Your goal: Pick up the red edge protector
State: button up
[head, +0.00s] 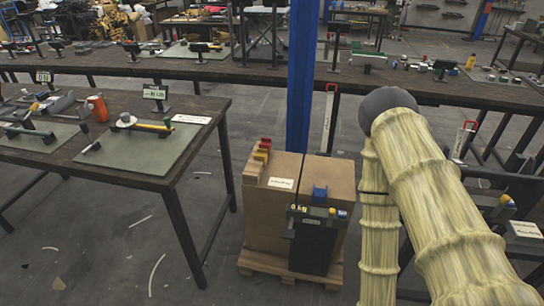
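A small red edge protector (265,142) sits at the far left edge of the top of a brown cardboard box (262,215). It is the rearmost in a short row of similar pieces along that edge. A yellow piece (263,149) is right in front of it, with brownish ones nearer. My arm in its pale yellow sleeve fills the right side of the view and bends back down. My gripper is out of the picture, so nothing shows of its fingers.
A blue piece (319,192) and a dark tool holder (318,222) are on the right box. A workbench (150,180) stands left, with open floor between.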

aim_at(265, 147)
jog(key=k, duration=0.65)
jog(key=u, duration=0.7)
jog(key=i, duration=1.25)
jog(key=z, duration=0.2)
